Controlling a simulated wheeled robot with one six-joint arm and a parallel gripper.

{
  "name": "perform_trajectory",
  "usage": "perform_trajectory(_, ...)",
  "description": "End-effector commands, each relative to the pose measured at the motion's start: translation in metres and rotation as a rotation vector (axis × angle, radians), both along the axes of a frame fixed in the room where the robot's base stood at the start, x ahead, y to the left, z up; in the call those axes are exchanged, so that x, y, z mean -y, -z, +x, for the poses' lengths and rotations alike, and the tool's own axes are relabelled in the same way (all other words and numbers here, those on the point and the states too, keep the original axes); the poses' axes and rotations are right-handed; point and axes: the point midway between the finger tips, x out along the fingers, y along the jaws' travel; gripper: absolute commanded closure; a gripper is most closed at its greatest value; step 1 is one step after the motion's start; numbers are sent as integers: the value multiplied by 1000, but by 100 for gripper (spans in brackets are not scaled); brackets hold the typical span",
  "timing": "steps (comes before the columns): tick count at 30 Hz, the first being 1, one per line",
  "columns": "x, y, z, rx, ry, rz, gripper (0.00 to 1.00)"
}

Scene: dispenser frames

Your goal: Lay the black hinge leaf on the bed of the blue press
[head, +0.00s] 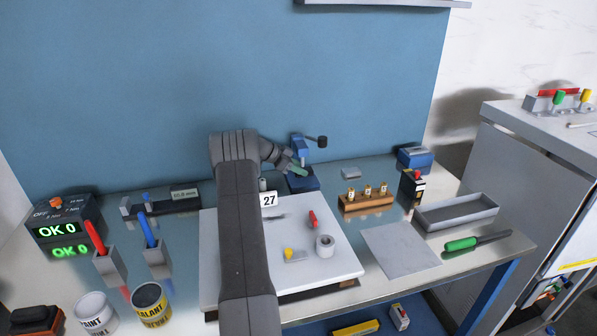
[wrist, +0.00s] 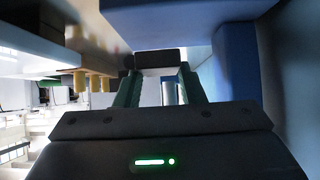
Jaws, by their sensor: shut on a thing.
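The blue press (head: 304,182) stands at the back of the bench, near the blue wall, with a dark knob on its lever. My gripper (head: 300,171) is at the press, beside its upright and above its base. In the wrist view my gripper (wrist: 160,78) is shut on the black hinge leaf (wrist: 160,59), a dark block across the fingertips. The blue body of the press (wrist: 237,62) shows close on the right there. The leaf cannot be made out in the head view, and whether it touches the bed cannot be told.
A wooden block with brass pieces (head: 367,203) stands right of the press. A small blue box (head: 414,158) and a grey tray (head: 455,213) are further right. A grey sheet (head: 400,250) lies clear.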

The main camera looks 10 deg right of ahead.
Motion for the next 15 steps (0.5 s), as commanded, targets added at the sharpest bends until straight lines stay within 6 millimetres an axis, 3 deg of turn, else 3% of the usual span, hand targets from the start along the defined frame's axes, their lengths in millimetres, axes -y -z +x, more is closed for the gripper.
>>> perform_trajectory(5,0,21,0,-3,0,0,93)
perform_trajectory(15,0,26,0,0,0,0,93)
